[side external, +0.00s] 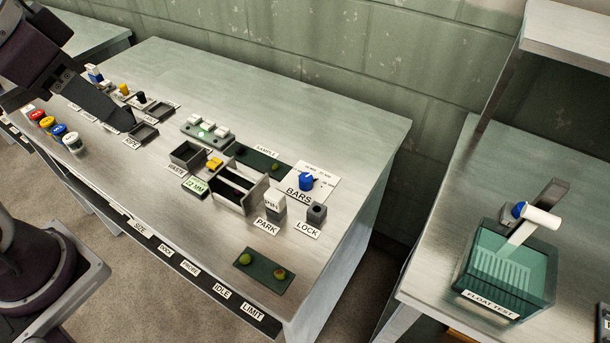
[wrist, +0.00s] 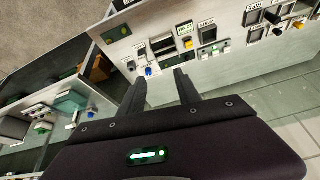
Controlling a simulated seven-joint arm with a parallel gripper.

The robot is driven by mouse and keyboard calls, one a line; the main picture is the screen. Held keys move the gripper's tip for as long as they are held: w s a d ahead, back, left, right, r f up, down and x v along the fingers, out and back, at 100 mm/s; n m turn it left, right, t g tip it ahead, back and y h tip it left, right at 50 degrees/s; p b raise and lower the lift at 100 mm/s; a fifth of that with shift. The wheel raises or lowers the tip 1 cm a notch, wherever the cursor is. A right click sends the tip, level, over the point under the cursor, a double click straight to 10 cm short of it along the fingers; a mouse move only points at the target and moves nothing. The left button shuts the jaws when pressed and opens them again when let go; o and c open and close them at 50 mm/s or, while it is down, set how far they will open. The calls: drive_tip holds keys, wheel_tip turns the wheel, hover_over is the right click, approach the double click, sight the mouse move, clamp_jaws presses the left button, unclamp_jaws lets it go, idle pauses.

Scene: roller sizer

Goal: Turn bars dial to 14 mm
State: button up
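The bars dial (side external: 306,181) is a small blue knob on a white plate marked BARS, at the right of the bench. The plate's small scale print is too fine to read. The knob also shows in the wrist view (wrist: 149,71), just beyond and between my fingers. A small green readout (side external: 195,187) beside the open sizer box (side external: 240,190) seems to read 22 MM. My gripper (side external: 108,112) is at the upper left in the side view, well away from the dial. In the wrist view my gripper (wrist: 160,88) has its two fingers apart with nothing between them.
A green fruit tray (side external: 263,272) is nearer the front. The bench's back right is clear. A FLOAT TEST tank (side external: 505,268) stands on another table.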

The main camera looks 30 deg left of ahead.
drive_tip(key=shift+o, duration=0.7)
drive_tip(key=w+d+f+m+g, duration=0.1)
drive_tip(key=w+d+m, duration=0.1)
drive_tip(key=w, duration=0.9)
drive_tip(key=shift+w+d+f+m+g, duration=0.2)
drive_tip(key=shift+w+d+m+g, duration=0.15)
drive_tip(key=shift+m, duration=0.35)
drive_tip(key=m+g, duration=0.3)
drive_tip(key=m, duration=0.4)
hover_over(304, 176)
drive_tip(key=f, duration=2.2)
drive_tip(key=shift+s+a+f, duration=0.15)
drive_tip(key=shift+s+a, duration=0.1)
drive_tip(key=shift+s, duration=0.05)
drive_tip(key=shift+m, duration=0.5)
drive_tip(key=f, duration=1)
drive_tip(key=shift+w+d, duration=0.25)
drive_tip(key=shift+d, duration=0.05)
drive_tip(key=shift+r, duration=0.1)
clamp_jaws()
